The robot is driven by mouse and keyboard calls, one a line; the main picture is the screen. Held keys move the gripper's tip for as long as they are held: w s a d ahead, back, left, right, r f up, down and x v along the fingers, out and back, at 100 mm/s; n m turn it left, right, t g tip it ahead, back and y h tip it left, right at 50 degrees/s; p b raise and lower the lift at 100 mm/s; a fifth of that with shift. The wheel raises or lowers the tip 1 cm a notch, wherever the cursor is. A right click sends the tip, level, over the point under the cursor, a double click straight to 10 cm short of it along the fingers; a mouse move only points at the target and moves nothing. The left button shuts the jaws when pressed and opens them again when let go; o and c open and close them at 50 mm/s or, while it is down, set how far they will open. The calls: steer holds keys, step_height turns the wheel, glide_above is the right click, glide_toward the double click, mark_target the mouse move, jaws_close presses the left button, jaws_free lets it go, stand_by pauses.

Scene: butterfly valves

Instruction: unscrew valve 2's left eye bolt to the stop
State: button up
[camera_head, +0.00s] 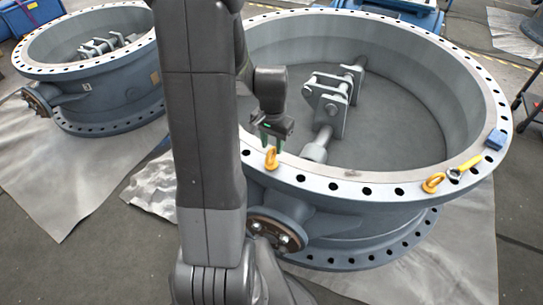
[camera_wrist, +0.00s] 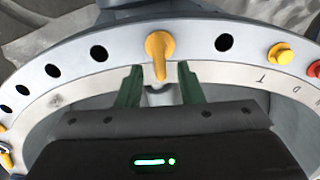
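The large grey-blue valve (camera_head: 330,185) on the right has a pale bolt-hole flange. A yellow eye bolt (camera_head: 271,158) stands on its near left rim, left of a second yellow eye bolt (camera_head: 433,183). My gripper (camera_head: 271,143) is over the rim just behind the left eye bolt, pointing down. In the wrist view, the eye bolt (camera_wrist: 159,50) lies ahead of the gap between the green fingers of my gripper (camera_wrist: 159,84). The bolt's threads are hidden.
A yellow tool (camera_head: 466,166) and a blue block (camera_head: 495,139) lie on the right rim. A bracket (camera_head: 334,100) stands inside the valve. Another valve (camera_head: 110,95) is at left. The wrist view shows a yellow piece (camera_wrist: 281,54) on the rim at right.

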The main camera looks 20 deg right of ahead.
mark_target(272, 150)
steer(key=shift+f, duration=2.7)
jaws_close()
